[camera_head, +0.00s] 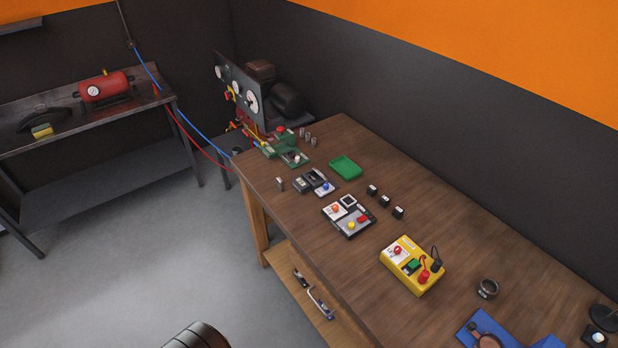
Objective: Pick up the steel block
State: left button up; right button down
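A small grey metallic block (280,184) stands upright near the left edge of the wooden workbench (330,270). It may be the steel block, but it is too small to be sure. Several similar small grey pieces (308,136) stand in a row at the far end of the bench, behind a green device (293,158). Neither of my grippers shows in the head view.
A green tray (346,167), small black blocks (384,200), a grey control box (349,218), a yellow box (412,266) and a dark ring (487,289) lie on the bench. A gauge panel (237,90) stands beyond it. Bare wood lies along the front.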

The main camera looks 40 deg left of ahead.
aim_at(280, 183)
jog(key=i, duration=0.2)
jog(key=u, duration=1.05)
